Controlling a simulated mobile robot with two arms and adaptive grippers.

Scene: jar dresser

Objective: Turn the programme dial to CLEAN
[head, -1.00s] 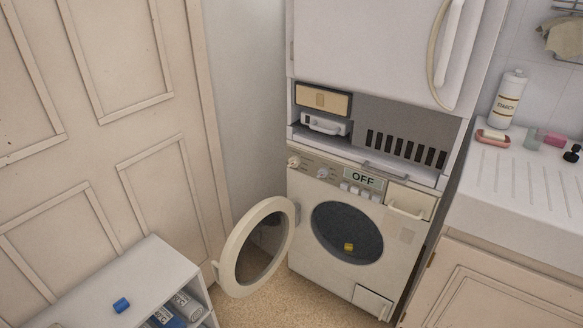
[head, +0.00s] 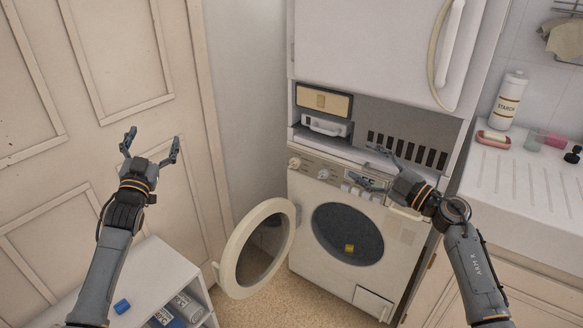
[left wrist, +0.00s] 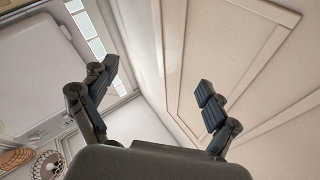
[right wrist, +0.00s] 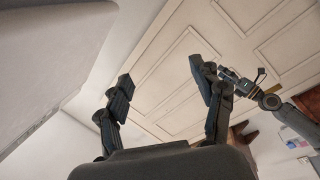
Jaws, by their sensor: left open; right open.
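The washing machine (head: 410,262) stands with its round door open to the left. Its control panel has a round knob (head: 294,162) at the left end and a smaller knob (head: 323,174) beside it; I cannot tell which is the programme dial. The display (head: 366,181) is partly hidden by my right gripper and unreadable now. My right gripper (head: 369,167) is open and empty, in front of the panel's right part, right of both knobs. My left gripper (head: 153,142) is open and empty, in front of the panelled door at left.
The open porthole door (head: 229,262) juts out left of the machine. A yellow item (head: 349,248) lies in the drum. A low white shelf (head: 150,262) bears a blue item (head: 122,306). A starch bottle (head: 510,98) stands on the right counter (head: 530,185).

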